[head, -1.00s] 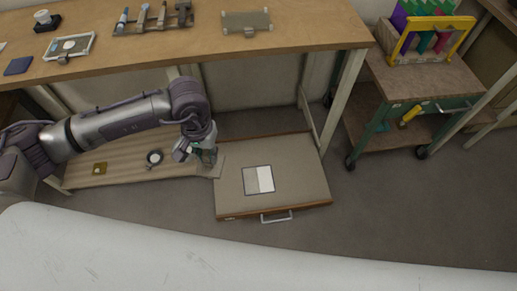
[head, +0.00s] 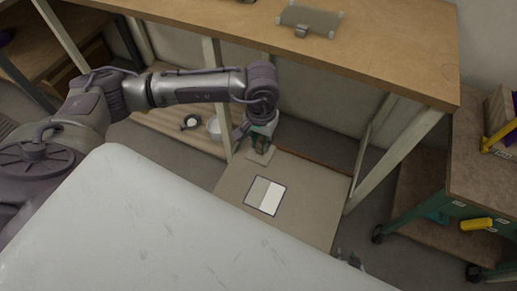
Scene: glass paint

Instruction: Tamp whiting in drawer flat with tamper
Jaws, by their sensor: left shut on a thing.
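The drawer (head: 318,164) lies low beyond the white surface, its brown back edge showing and its front edge hidden. A flat-looking beige layer, which looks like the whiting (head: 310,205), fills it. A dark-outlined square (head: 265,195), half grey and half white, lies on the layer. My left gripper (head: 262,138) is shut on the tamper (head: 261,156), whose pale square plate is at the drawer's back left corner. I cannot tell whether the plate touches the whiting. What seems to be my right gripper (head: 350,260) barely shows past the white edge; its fingers are unclear.
The wooden table (head: 390,50) stands above and behind the drawer, with a leg (head: 215,85) close to my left arm. A low slatted board (head: 170,128) holds a dark ring (head: 190,122) and a pale bowl (head: 214,126). A green wheeled cart (head: 440,205) stands at right.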

